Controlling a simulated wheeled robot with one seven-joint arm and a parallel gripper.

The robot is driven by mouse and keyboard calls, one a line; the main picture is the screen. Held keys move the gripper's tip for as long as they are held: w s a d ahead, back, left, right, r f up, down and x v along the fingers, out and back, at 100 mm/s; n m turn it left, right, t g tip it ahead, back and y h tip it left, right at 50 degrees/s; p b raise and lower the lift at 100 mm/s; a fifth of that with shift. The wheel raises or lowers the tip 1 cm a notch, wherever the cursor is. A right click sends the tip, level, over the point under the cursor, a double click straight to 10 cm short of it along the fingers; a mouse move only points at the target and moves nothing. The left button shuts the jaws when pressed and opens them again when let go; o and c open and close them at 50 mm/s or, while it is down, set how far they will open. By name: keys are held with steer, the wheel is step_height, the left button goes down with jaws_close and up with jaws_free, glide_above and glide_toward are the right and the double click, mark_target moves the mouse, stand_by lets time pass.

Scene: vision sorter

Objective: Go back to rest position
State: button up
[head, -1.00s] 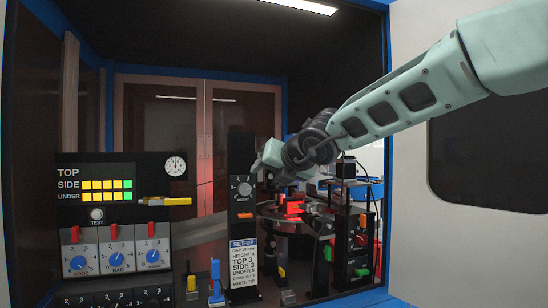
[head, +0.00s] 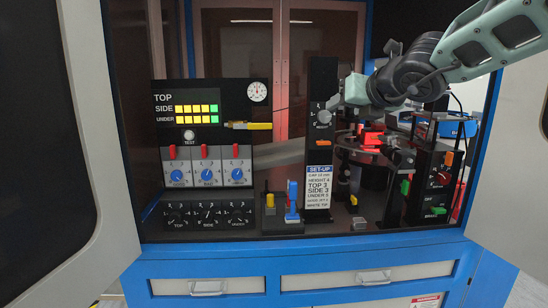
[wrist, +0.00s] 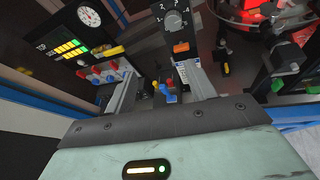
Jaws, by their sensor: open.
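My arm reaches into the sorter cabinet from the upper right in the head view. My gripper (wrist: 163,80) is open in the wrist view, its two fingers wide apart and nothing held between them. Beyond and between the fingers are a blue-topped lever (wrist: 168,92) and the dark dial post (wrist: 180,30). In the head view the dial post (head: 322,120) stands left of my wrist, with a white SET-UP card on its lower front. Exact fingertip positions are hard to make out in the head view.
The control panel (head: 205,160) with lit indicators stands left of the post. A red-lit part (head: 370,138) sits on the round table behind. A switch box (head: 436,185) stands at right. Open cabinet doors flank both sides; drawers (head: 335,281) lie below.

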steer(key=s+a+f+n+g+y, duration=0.2)
steer(key=s+a+f+n+g, duration=0.2)
steer(key=s+a+f+n, duration=0.6)
steer(key=s+a+f+n+g+y, duration=0.4)
steer(key=s+n, duration=0.3)
steer(key=n, duration=0.6)
steer(key=s+d+f+n+g+h, duration=0.2)
steer(key=s+d+f+n+h, duration=0.2)
steer(key=s+n, duration=0.6)
steer(key=s+d+f+n+g+h, duration=0.3)
steer(key=s+f+n+h, duration=0.1)
steer(key=s+f+n, duration=0.5)
steer(key=shift+s+d+n, duration=0.4)
steer(key=shift+s+n, duration=0.05)
steer(key=shift+n, duration=0.25)
steer(key=shift+o, duration=0.6)
